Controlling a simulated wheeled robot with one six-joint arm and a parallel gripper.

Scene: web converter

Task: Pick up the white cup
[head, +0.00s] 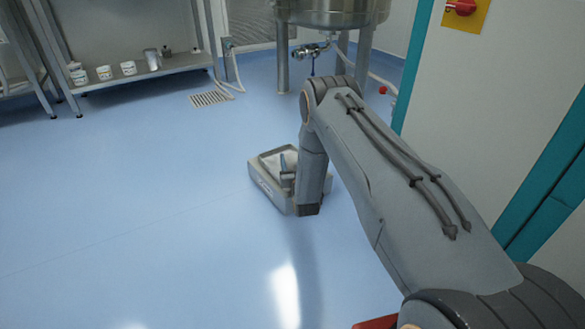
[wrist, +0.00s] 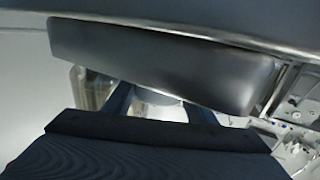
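Several small white cups with labels stand in a row on the low steel shelf at the far left in the head view, such as the right-hand white cup (head: 128,68), the middle one (head: 104,73) and the left one (head: 78,76). My gripper (wrist: 157,101) shows in the wrist view with its two dark fingers apart, so it looks open. A pale patch shows between the fingers; I cannot tell what it is. A dark grey block hides the area around the fingertips. In the head view my arm reaches over the floor, far to the right of the cups.
A metal beaker (head: 151,59) stands beside the cups on the steel shelf (head: 180,64). A grey box-like unit (head: 262,178) sits on the floor by my arm. A steel tank (head: 330,12) on legs stands behind. The blue floor at left is clear.

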